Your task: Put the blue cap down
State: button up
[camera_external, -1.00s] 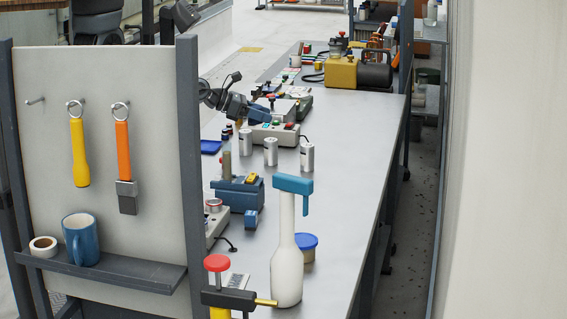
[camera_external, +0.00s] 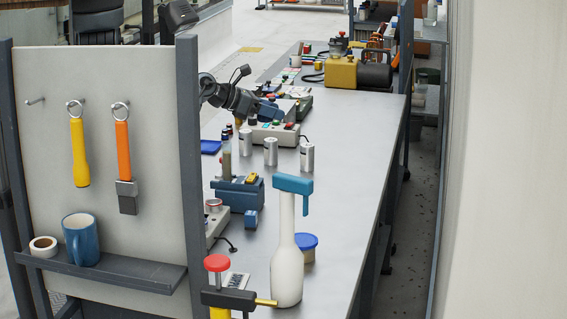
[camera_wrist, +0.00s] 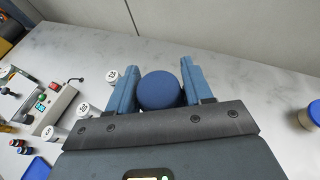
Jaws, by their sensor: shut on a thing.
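The blue cap (camera_wrist: 159,90) is a round, dark blue disc in the wrist view, seen from above between the two blue fingers. My gripper (camera_wrist: 158,76) is shut on it, with one finger on each side. In the external view, my gripper (camera_external: 266,109) is over the left-middle part of the grey bench (camera_external: 345,150), behind the silver cans. The cap cannot be made out clearly there. What lies directly under the cap is hidden in the wrist view.
Silver cans (camera_external: 270,152) and a control box with buttons (camera_external: 272,132) stand close to my gripper. The bench's right side is clear.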

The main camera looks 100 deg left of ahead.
jog(key=w+d+f+n+g+y, duration=0.2)
jog(key=w+d+n, duration=0.15)
jog(key=w, duration=0.35)
jog(key=w+d+f+n+g+y+b, duration=0.1)
jog(key=w+d+f, duration=0.1)
jog(key=d+f, duration=0.5)
jog(key=w+d+f+g+y+b, duration=0.1)
jog(key=w+d+f, duration=0.15)
jog(key=d, duration=0.75)
jog(key=p, duration=0.2)
send_over(322, 219)
notch_tip(322, 219, down, 7)
jog(key=shift+d+f, duration=0.1)
jog(key=shift+f+p, duration=0.35)
jog(key=shift+f, duration=1.7)
